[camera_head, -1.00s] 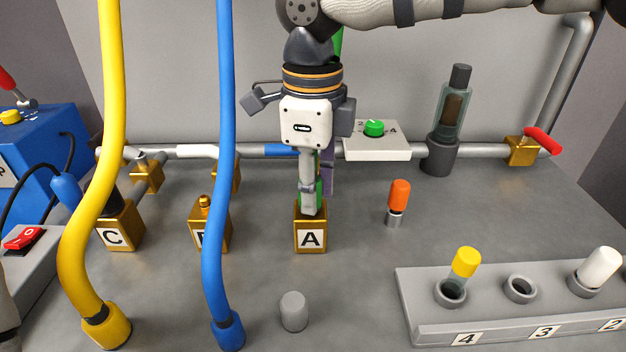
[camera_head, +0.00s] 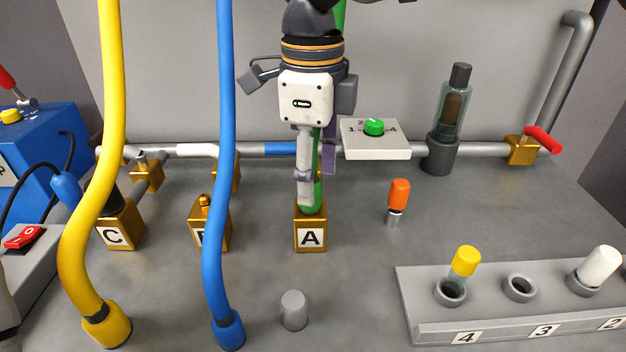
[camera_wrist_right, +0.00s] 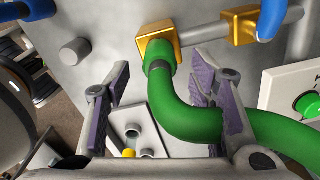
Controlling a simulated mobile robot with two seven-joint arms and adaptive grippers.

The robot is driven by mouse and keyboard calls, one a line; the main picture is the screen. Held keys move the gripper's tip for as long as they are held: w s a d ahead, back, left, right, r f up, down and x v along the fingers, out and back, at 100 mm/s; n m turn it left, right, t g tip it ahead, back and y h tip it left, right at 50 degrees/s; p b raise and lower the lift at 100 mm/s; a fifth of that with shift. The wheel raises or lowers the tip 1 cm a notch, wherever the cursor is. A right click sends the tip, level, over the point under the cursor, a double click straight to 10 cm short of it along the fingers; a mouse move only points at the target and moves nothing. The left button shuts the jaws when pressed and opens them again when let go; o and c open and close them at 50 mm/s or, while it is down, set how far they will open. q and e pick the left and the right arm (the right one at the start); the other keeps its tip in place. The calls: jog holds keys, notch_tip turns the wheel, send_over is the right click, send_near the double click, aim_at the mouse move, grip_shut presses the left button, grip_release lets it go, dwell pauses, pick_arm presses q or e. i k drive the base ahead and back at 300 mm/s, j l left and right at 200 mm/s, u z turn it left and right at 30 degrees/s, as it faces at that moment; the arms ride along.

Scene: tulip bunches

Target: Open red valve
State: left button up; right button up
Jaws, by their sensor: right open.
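The red valve handle (camera_head: 543,140) sits on a gold block (camera_head: 521,150) at the right end of the grey pipe in the head view. It slants down to the right. My right gripper (camera_head: 315,185) is far to its left, pointing down over gold block A (camera_head: 310,236). Its jaws are open, around or close beside the green hose (camera_head: 318,192) plugged into that block. In the right wrist view, the green hose (camera_wrist_right: 185,118) runs between the purple-padded fingers, nearer the right one. My left gripper does not show.
A yellow hose (camera_head: 85,210) and a blue hose (camera_head: 217,200) hang at the left. A white dial box (camera_head: 375,148), a dark-capped glass cylinder (camera_head: 452,105) and an orange-capped vial (camera_head: 398,198) lie between the gripper and valve. A vial rack (camera_head: 500,322) is at front right.

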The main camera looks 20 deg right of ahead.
aim_at(553, 146)
jog(key=k+l, duration=1.5)
jog(key=k, duration=0.25)
